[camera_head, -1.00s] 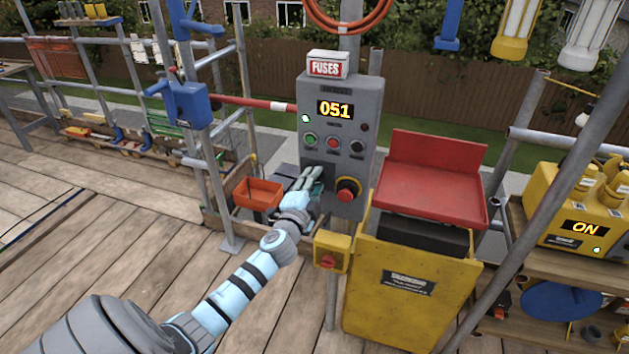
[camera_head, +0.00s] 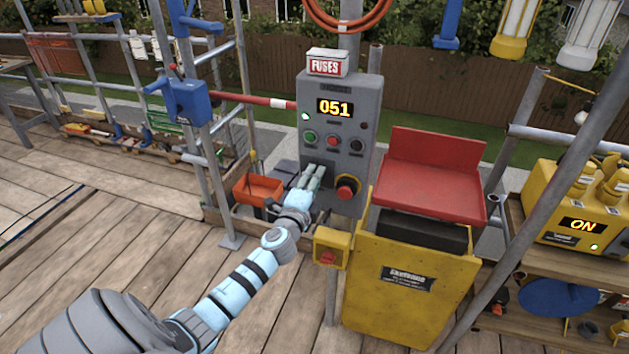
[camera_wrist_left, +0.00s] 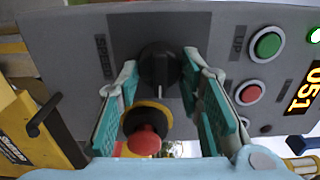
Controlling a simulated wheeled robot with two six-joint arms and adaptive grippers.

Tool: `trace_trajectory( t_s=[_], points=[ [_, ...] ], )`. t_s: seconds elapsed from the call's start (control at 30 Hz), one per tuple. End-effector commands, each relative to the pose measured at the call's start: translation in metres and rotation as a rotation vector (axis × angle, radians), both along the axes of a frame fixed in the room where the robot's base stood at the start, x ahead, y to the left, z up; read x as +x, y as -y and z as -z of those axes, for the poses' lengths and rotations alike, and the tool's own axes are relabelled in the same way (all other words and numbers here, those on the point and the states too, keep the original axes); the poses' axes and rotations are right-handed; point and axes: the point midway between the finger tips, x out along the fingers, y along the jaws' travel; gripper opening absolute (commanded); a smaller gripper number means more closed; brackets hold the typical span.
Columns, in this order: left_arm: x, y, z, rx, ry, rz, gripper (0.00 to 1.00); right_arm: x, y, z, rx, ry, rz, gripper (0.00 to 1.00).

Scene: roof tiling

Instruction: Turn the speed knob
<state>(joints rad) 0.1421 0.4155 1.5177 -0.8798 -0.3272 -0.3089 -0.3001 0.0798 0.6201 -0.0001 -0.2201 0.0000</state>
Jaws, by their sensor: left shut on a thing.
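The grey control box (camera_head: 362,92) stands on a post in the middle of the head view, and its display (camera_head: 335,108) reads 051. In the left wrist view, the black speed knob (camera_wrist_left: 160,62) sits on the panel beside the word SPEED, with a pale pointer line on it. My left gripper (camera_head: 316,172) reaches the lower left of the box and hides the knob there. In the left wrist view, the fingers of my left gripper (camera_wrist_left: 160,84) lie on both sides of the knob, shut on it. My right gripper is not in view.
A red emergency button (camera_head: 346,187) sits right beside my left fingers. Green (camera_head: 310,139), red and black buttons are above. A yellow switch box (camera_head: 331,247) is below, and a yellow cabinet with a red hopper (camera_head: 432,180) stands on the right. A scaffold pole rises at left.

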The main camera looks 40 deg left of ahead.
Motion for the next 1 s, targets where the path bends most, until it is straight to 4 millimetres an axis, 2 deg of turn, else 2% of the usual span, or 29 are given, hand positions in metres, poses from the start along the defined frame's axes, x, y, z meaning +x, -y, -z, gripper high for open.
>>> trace_trajectory(
  t_s=[0.1, 0.13, 0.23, 0.53, 0.63, 1.0],
  points=[
    [0.000, 0.000, 0.002, -0.001, -0.003, 0.001, 0.06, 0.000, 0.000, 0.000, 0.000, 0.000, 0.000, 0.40],
    [0.000, 0.000, 0.002, -0.001, -0.003, 0.001, 0.37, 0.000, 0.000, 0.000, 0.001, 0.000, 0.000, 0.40],
    [0.000, 0.000, 0.001, -0.001, -0.002, 0.000, 0.53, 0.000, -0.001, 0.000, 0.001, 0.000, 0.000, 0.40],
    [-0.001, 0.000, 0.001, -0.001, -0.001, 0.000, 0.53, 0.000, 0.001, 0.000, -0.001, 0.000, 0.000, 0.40],
    [-0.010, 0.003, 0.002, 0.000, -0.002, 0.000, 0.53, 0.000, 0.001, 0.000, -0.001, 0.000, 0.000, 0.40],
    [-0.097, 0.035, 0.002, 0.000, -0.004, 0.002, 0.53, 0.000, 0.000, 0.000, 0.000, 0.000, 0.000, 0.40]
  ],
)
